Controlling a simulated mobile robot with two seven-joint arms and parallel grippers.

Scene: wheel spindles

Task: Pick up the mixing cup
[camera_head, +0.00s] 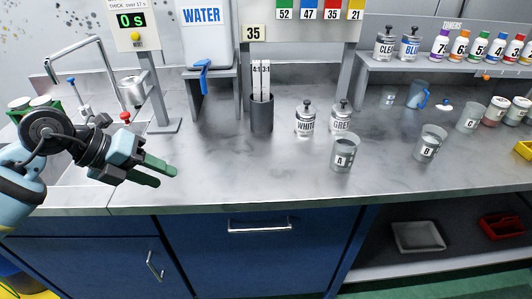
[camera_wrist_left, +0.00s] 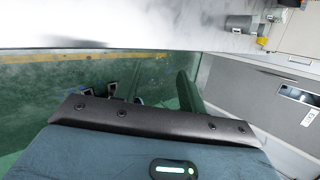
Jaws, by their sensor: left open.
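Three clear grey cups stand upright on the counter: cup A (camera_head: 344,154) near the front middle, cup B (camera_head: 429,143) to its right, and cup C (camera_head: 469,118) farther back right. I cannot tell which of them is the mixing cup. My left gripper (camera_head: 166,176) is open and empty, with its green fingers pointing right over the front left of the counter, well left of cup A. In the left wrist view its mount fills the bottom, and no lettered cup can be made out. My right gripper is not in view.
The WHITE (camera_head: 306,120) and GREY (camera_head: 340,118) pump cans stand behind cup A. A dark holder (camera_head: 262,114) with strips stands left of them. A sink tap (camera_head: 80,48) is at the left. The counter (camera_head: 225,170) between gripper and cup A is clear.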

